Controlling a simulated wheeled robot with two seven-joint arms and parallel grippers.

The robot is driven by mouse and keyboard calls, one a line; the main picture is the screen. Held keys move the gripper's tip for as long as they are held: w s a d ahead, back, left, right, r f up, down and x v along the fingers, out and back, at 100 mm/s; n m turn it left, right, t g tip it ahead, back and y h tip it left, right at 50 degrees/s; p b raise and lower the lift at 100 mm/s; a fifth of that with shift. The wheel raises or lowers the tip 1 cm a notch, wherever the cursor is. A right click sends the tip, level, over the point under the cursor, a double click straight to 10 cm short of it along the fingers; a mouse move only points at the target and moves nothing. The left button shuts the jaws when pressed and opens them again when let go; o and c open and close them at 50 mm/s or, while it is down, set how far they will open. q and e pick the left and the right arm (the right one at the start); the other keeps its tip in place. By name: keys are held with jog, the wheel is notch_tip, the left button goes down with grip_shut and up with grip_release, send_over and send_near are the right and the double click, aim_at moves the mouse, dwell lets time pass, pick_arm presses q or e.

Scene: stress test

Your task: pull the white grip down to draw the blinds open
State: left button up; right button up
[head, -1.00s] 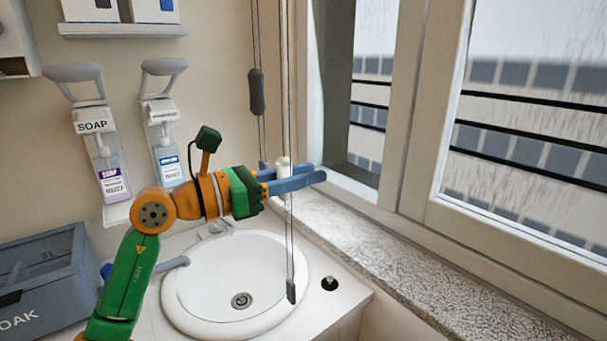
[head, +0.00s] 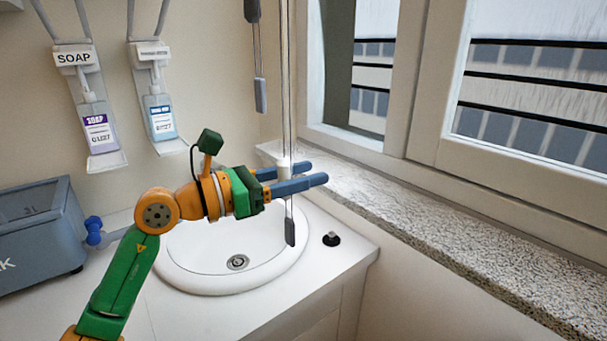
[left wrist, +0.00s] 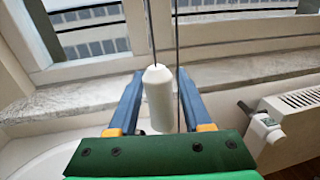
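In the left wrist view the white grip (left wrist: 158,98) stands upright between the two blue fingers. The left gripper also shows in the left wrist view (left wrist: 160,76). The grip's lower part is hidden by the fingers in the head view. The blinds themselves cannot be made out. My right gripper is not in view.
The window frame (head: 398,115) and speckled stone sill (head: 440,235) lie to the right. Below is a white round sink (head: 205,285). Two wall dispensers (head: 98,125) and a grey-blue box (head: 40,235) are at left. A grey cord weight (head: 260,95) hangs behind. A radiator (left wrist: 297,115) is at right.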

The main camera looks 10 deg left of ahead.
pick_arm(q)
jog(key=shift+o, duration=0.3)
jog(key=shift+s+a, duration=0.1)
jog(key=shift+a, duration=0.05)
jog(key=b+v, duration=0.3)
jog(key=v, duration=0.4)
jog(key=shift+r, duration=0.1)
